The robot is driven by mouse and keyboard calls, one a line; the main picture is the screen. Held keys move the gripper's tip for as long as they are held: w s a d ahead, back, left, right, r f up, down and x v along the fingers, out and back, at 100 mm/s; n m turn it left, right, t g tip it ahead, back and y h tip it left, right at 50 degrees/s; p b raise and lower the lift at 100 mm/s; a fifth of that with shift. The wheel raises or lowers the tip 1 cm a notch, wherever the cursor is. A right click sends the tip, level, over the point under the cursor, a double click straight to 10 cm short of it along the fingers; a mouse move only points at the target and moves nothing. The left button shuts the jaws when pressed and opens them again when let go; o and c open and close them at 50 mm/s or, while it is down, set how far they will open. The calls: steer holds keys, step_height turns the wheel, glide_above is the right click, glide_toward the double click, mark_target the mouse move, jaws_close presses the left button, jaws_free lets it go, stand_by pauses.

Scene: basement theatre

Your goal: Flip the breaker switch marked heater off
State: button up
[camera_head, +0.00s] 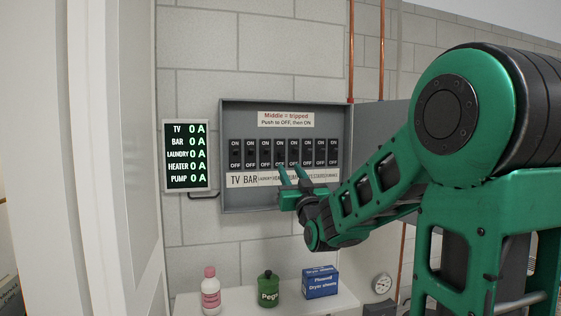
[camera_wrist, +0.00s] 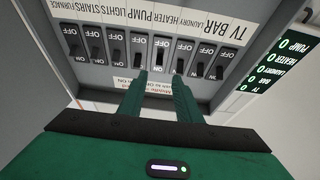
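The grey breaker box (camera_head: 228,200) is open on the block wall, with a row of black switches marked ON at the top and OFF at the bottom. The heater switch (camera_head: 279,152) is fourth from the left. In the wrist view the fingertips (camera_wrist: 160,78) are apart, on either side of the heater column.
A sign (camera_head: 286,118) reads "Middle = tripped, Push to OFF, then ON". A display (camera_head: 187,155) at left reads 0 A on every line, heater included. A pink-capped bottle (camera_head: 210,290), green canister (camera_head: 268,290) and blue box (camera_head: 320,282) stand on the ledge below.

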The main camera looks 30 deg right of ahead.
mark_target(281, 154)
steer(key=x, duration=0.9)
steer(key=shift+w, duration=0.25)
jaws_close()
